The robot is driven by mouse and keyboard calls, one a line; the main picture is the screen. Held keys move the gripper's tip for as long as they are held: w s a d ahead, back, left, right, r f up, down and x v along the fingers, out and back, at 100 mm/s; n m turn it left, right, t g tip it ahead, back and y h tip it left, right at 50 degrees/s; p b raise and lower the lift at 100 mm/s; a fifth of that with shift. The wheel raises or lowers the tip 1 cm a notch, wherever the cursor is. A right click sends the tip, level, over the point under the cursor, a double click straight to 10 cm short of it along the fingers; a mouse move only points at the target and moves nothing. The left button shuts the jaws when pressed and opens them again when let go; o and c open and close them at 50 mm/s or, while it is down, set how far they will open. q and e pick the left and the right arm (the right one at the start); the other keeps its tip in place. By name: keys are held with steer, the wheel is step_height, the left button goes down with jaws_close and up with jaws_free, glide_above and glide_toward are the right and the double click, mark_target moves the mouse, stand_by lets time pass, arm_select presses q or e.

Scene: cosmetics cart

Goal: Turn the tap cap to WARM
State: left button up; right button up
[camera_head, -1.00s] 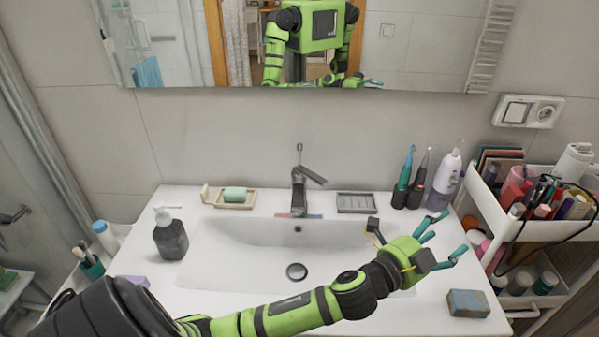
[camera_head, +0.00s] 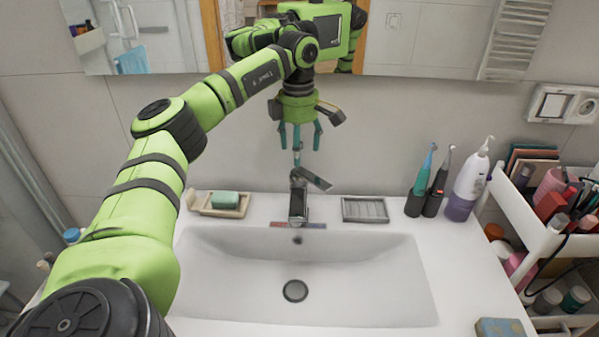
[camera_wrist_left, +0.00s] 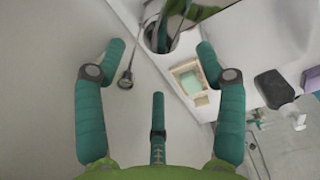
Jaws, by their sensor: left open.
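The dark grey tap (camera_head: 299,200) stands at the back of the white sink, with its lever (camera_head: 316,178) slanting to the right. A red and blue strip (camera_head: 298,225) lies at its base. My left gripper (camera_head: 299,148) hangs above the tap, fingers spread and pointing down, holding nothing. In the left wrist view my left gripper (camera_wrist_left: 160,46) shows its open fingers, with a dark shiny part, seemingly the tap (camera_wrist_left: 158,35), beyond the tips. I cannot tell whether any finger touches it. My right gripper is not in view.
A soap dish (camera_head: 240,210) with green soap (camera_head: 225,200) lies left of the tap; an empty grey tray (camera_head: 365,209) lies right. Toothbrushes, a bottle (camera_head: 467,185) and a cart (camera_head: 520,215) stand farther right. The mirror (camera_head: 440,35) is close behind. The basin (camera_head: 350,285) is empty.

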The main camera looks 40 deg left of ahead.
mark_target(299, 168)
arm_select(q)
steer(key=shift+s+a+f, duration=0.1)
steer(key=shift+s+f, duration=0.05)
steer(key=shift+f, duration=0.25)
step_height(299, 168, down, 6)
steer(key=shift+r+p, duration=0.2)
steer(key=shift+p, duration=0.85)
steer(key=shift+f, duration=0.35)
